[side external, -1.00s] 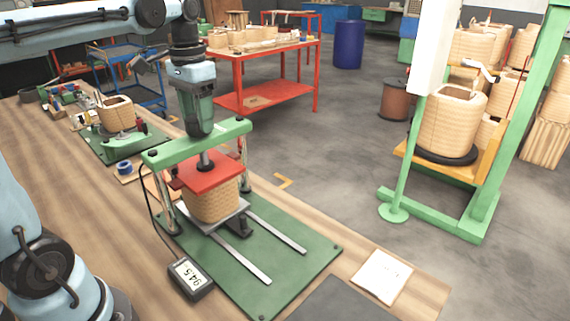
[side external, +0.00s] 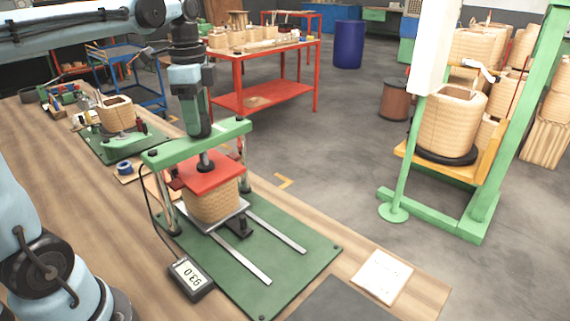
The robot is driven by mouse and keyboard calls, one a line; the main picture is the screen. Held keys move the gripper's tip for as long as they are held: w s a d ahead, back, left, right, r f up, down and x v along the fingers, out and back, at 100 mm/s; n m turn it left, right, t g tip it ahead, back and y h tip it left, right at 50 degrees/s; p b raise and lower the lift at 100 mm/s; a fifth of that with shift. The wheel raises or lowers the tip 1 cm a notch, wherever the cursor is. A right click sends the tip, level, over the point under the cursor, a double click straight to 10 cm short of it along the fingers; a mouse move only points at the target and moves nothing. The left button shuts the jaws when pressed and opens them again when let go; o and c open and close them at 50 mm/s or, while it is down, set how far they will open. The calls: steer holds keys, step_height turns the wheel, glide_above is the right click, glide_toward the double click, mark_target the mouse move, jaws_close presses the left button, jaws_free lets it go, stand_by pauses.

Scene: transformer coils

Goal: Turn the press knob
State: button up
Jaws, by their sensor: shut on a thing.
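The press has a green crossbar (side external: 197,144) on upright posts over a green base plate (side external: 290,262). Its red pressing plate (side external: 206,173) rests on top of a tan wound coil (side external: 212,203), which sits on a metal plate above two rails. My gripper (side external: 201,134) points straight down at the middle of the crossbar, shut on the press knob. The knob itself is hidden by the gripper's fingers. A dark screw shows below the crossbar, reaching down to the red plate. A wired digital gauge (side external: 190,278) lies front left and seems to read about 93.0.
Another coil (side external: 117,114) stands on a green fixture at the back left of the wooden bench (side external: 70,190). A blue tape roll (side external: 124,167) lies near the press. A white paper (side external: 381,277) lies at the right. A green stand with a large coil (side external: 450,122) is beyond the bench.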

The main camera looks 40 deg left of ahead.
steer(key=shift+m, duration=0.9)
steer(key=o, duration=1)
steer(key=shift+o, duration=0.2)
step_height(320, 180, up, 12)
